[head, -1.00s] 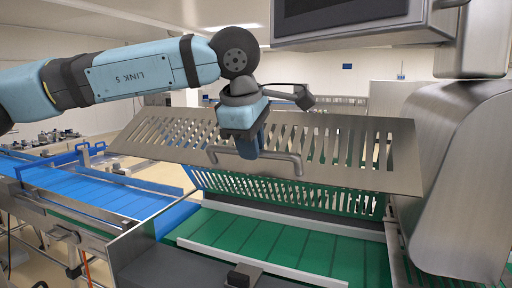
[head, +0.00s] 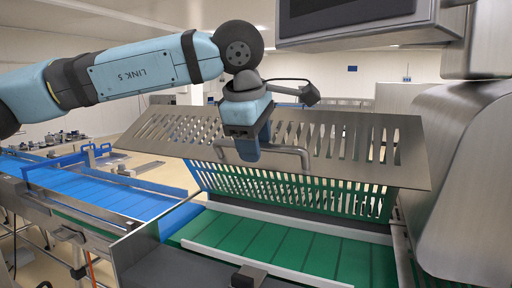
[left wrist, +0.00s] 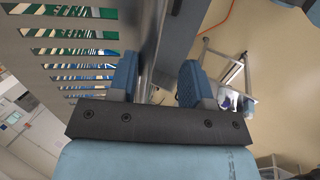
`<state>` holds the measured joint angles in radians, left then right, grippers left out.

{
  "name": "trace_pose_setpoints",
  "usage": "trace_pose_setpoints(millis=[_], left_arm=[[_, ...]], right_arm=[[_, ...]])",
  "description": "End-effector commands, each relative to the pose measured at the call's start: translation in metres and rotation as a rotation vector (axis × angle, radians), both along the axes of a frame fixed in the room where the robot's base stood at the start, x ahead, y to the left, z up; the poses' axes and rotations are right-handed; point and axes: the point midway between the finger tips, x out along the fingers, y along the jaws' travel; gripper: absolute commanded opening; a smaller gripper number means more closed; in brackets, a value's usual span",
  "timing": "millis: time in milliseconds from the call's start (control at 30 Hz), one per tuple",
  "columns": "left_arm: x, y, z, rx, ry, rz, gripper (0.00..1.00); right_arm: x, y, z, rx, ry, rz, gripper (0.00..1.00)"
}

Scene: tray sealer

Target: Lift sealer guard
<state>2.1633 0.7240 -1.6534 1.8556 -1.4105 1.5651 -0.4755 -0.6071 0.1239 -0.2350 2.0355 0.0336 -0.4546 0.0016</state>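The sealer guard (head: 408,160) is a slotted grey metal panel. It stands raised and tilted over the green conveyor belt. Its bar handle (head: 302,155) runs along the front of the top panel. My left gripper (head: 248,150) comes from above and is on the handle. In the left wrist view, the two blue fingers of the left gripper (left wrist: 157,80) stand apart with the grey metal handle between them. The slotted guard panel (left wrist: 40,75) also shows there on the left. The fingertip contact is partly hidden. My right gripper is not in view.
A screen (head: 350,18) hangs above the guard. A rounded steel housing (head: 470,190) stands close on the right. The green belt (head: 270,245) lies below, and a blue conveyor (head: 100,190) extends left. Open floor and a trolley (left wrist: 235,80) show in the wrist view.

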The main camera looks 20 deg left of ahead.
Motion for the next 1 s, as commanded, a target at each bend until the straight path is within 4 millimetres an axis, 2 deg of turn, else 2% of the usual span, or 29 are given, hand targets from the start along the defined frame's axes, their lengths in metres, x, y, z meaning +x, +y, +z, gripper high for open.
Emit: trace_pose_setpoints(millis=[300, 500, 700, 1000], left_arm=[[-0.027, 0.000, 0.067, -0.003, -0.004, -0.002, 0.42], [-0.041, 0.001, 0.100, -0.002, -0.003, -0.001, 0.42], [-0.047, 0.001, 0.115, -0.001, -0.001, -0.002, 0.42], [-0.048, 0.001, 0.116, -0.002, -0.001, -0.001, 0.42]], right_arm=[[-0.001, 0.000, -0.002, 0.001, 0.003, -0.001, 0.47], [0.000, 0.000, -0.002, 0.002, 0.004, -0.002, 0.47], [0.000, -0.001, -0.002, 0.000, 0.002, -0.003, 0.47], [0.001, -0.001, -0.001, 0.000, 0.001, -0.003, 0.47]])
